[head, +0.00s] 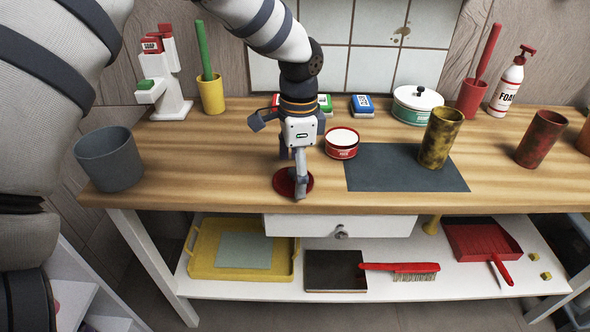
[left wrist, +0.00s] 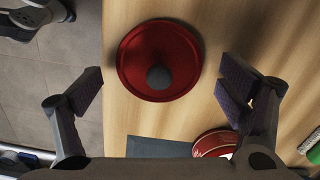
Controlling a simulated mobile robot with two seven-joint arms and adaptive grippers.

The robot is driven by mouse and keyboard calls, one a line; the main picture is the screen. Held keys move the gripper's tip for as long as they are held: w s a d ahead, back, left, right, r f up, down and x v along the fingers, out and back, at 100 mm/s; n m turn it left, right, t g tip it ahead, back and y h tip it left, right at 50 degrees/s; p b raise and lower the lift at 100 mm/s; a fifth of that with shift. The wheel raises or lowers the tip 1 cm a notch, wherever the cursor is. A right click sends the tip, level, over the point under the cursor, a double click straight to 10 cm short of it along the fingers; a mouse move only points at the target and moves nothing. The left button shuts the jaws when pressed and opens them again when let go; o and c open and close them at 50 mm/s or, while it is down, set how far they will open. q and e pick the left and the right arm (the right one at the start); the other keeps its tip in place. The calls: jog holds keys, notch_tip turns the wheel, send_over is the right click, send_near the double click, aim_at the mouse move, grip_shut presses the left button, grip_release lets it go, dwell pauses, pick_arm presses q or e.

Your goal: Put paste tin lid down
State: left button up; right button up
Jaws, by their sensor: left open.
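The paste tin lid (head: 284,184) is a dark red disc lying on the wooden bench near its front edge. In the left wrist view the lid (left wrist: 134,52) shows whole, with a dark round knob at its middle. My left gripper (head: 301,190) is above the lid, and its lower finger covers part of it. In the left wrist view my left gripper (left wrist: 166,88) is open, its two fingers spread wide with nothing between them. The open red paste tin (head: 342,151) stands behind and to the right of the lid. My right gripper is not in view.
A grey pot (head: 109,162) stands at the bench's left end. Soap boxes (head: 362,104) and a white lidded pot (head: 416,104) stand along the back.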

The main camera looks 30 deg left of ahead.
pick_arm(q)
notch_tip(320, 180, up, 12)
jog(key=shift+w+d, duration=0.15)
jog(key=shift+d, duration=0.05)
dwell(0.4)
